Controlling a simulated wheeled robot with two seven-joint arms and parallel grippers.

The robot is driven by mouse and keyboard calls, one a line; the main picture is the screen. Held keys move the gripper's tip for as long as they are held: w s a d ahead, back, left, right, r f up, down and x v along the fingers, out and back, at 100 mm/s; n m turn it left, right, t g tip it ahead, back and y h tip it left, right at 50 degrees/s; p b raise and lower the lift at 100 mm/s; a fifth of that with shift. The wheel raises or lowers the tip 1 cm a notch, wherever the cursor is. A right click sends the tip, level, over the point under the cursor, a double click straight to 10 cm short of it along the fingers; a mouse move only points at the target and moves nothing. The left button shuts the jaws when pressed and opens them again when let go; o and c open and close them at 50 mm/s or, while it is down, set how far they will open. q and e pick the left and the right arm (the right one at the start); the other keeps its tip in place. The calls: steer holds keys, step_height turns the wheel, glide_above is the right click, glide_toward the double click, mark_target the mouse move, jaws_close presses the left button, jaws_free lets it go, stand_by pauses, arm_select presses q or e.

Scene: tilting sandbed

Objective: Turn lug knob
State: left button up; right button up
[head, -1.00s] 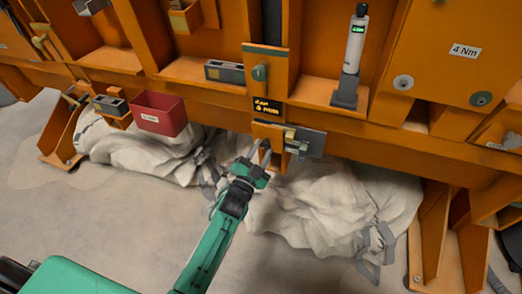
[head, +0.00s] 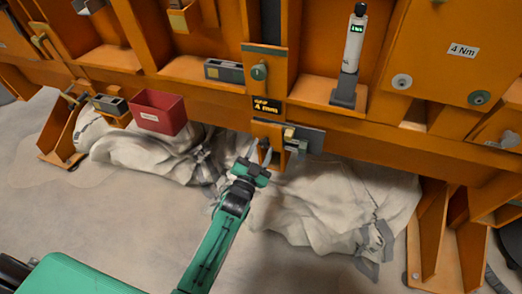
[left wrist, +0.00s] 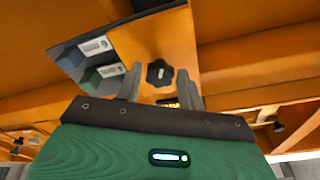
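A black lobed knob (left wrist: 159,73) sits on an orange bracket face (left wrist: 150,35) in the left wrist view. It appears between my left gripper's two fingers (left wrist: 160,88), which stand apart on either side of it. I cannot tell whether they touch it. In the head view my left gripper (head: 263,158) points up at the small orange bracket (head: 268,132) under the beam, and the black knob is hidden there. A green knob (head: 259,72) is higher on the same post. My right gripper is out of view.
A display (head: 266,106) reading "GAP 4 mm" is above the bracket. A grey plate with metal blocks (head: 302,138) juts out beside it. A red bin (head: 159,112) hangs at left, a white tool (head: 354,45) stands at right, and pale sacks (head: 330,195) lie below.

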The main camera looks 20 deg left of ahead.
arm_select(q)
steer(key=shift+o, duration=1.1)
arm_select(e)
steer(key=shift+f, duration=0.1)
arm_select(q)
steer(key=v, duration=1.3)
steer(key=shift+s+f, duration=0.15)
steer(key=shift+s, duration=0.25)
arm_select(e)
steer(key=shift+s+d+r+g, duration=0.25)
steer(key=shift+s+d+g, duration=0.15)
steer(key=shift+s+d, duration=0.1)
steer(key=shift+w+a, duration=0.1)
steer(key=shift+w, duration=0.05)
